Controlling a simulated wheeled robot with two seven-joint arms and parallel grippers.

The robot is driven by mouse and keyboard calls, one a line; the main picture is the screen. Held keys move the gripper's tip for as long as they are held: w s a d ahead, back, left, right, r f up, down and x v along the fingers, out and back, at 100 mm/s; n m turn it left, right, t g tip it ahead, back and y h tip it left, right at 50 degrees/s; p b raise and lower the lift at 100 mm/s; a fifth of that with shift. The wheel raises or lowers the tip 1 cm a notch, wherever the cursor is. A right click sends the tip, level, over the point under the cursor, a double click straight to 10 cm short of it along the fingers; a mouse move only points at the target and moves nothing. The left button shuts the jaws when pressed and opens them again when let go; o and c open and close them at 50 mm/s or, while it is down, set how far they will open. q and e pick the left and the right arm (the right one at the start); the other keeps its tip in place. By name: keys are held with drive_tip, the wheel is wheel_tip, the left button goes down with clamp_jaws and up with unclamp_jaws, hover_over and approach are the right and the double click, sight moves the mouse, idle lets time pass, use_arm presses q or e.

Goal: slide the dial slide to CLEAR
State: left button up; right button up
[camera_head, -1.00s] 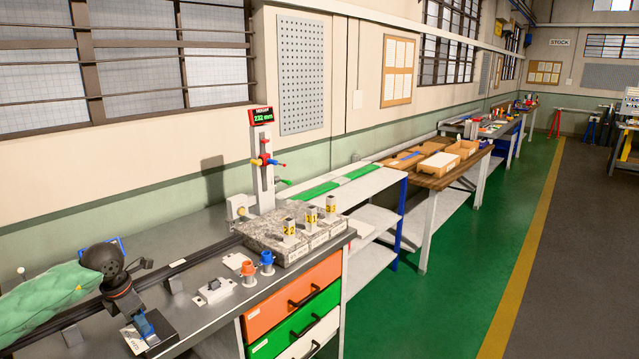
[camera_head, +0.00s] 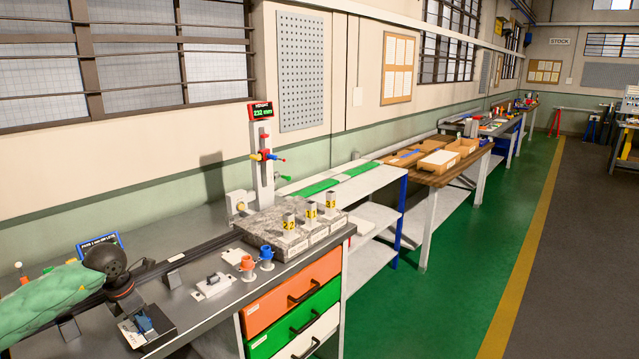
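My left gripper (camera_head: 127,303) is black, at the end of my green padded arm on the left of the bench. It points down towards a small black tray (camera_head: 165,335) holding something blue and white. I cannot tell whether its fingers are open or touch anything. A small pale block with a dark raised piece (camera_head: 212,284) lies right of the gripper, apart from it. It may be the dial slide, but no CLEAR marking is readable. A height gauge (camera_head: 262,165) stands at the back, its display (camera_head: 262,112) showing 232 mm. My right gripper is not in view.
Red (camera_head: 247,267) and blue (camera_head: 266,257) knob-like parts stand right of the pale block. A dark rail (camera_head: 195,255) runs along the bench. A blue-framed sign (camera_head: 99,246) stands behind my arm.

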use_arm(q)
clamp_jaws()
drive_tip(key=shift+s+d+b, duration=0.1)
drive_tip(key=shift+d+b, duration=0.05)
drive_tip(key=shift+b, duration=0.2)
drive_tip(key=o, duration=0.7)
unclamp_jaws()
drive_tip(key=shift+c, duration=0.2)
drive_tip(key=shift+r, duration=0.15)
drive_tip(key=shift+r+p, duration=0.5)
drive_tip(key=shift+r, duration=2.35)
drive_tip(key=shift+d, duration=0.1)
